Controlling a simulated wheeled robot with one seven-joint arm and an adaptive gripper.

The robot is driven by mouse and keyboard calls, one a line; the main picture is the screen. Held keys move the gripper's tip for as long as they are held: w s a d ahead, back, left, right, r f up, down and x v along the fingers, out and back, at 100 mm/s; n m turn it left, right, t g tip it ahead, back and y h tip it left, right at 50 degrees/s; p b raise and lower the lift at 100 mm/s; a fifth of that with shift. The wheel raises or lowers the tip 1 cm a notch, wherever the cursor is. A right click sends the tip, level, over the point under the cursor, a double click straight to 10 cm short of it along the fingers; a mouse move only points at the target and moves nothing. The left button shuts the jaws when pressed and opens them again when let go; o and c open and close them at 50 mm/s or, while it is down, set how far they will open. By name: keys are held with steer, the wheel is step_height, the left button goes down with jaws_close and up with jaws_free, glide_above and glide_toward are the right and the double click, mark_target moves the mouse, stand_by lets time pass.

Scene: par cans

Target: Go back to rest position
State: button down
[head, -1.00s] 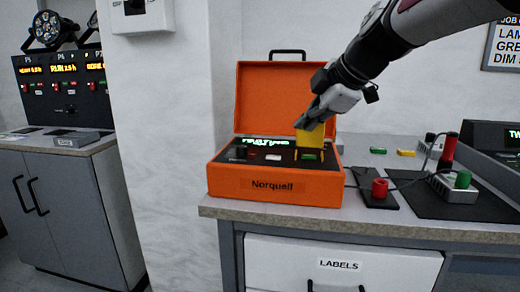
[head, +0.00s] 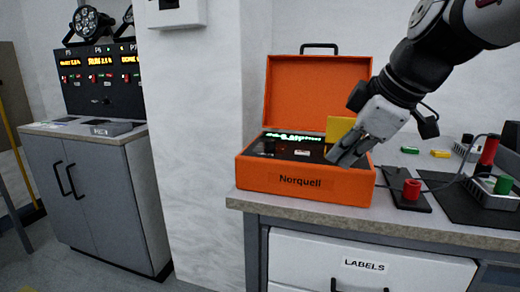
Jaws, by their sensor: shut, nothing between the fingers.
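My gripper (head: 345,158) is shut and empty. It hangs over the front right part of the open orange Norquell case (head: 300,182), its fingers pointing down and left. A yellow piece (head: 338,128) shows just behind the gripper at the right side of the case. The gripper hides part of the case's panel, and I cannot tell whether it touches the case. The arm comes in from the upper right.
The case stands at the left end of the workbench (head: 300,216). Right of it are a red connector (head: 412,188), green and yellow pieces, and a cabled grey box (head: 490,195). A grey cabinet (head: 110,190) stands at left; the floor before it is clear.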

steer(key=s+d+f+m+g+h, duration=0.15)
steer(key=s+f+m, duration=0.35)
steer(key=s, duration=0.5)
steer(key=s+d+f+m+g+h, duration=0.1)
steer(key=s+f+m+g, duration=0.3)
steer(key=s, duration=0.6)
steer(key=s+d+f+m+g+h, duration=0.1)
steer(key=s+f+m, duration=0.45)
steer(key=s, duration=0.55)
step_height(320, 180, up, 38)
steer(key=w+t+p, duration=0.1)
steer(key=t+p, duration=0.3)
steer(key=p, duration=3.2)
steer(key=shift+d+n+y, duration=0.15)
steer(key=shift+n+y, duration=0.2)
steer(key=shift+n, duration=0.1)
steer(key=c, duration=2.4)
jaws_free()
steer(key=shift+t, duration=0.25)
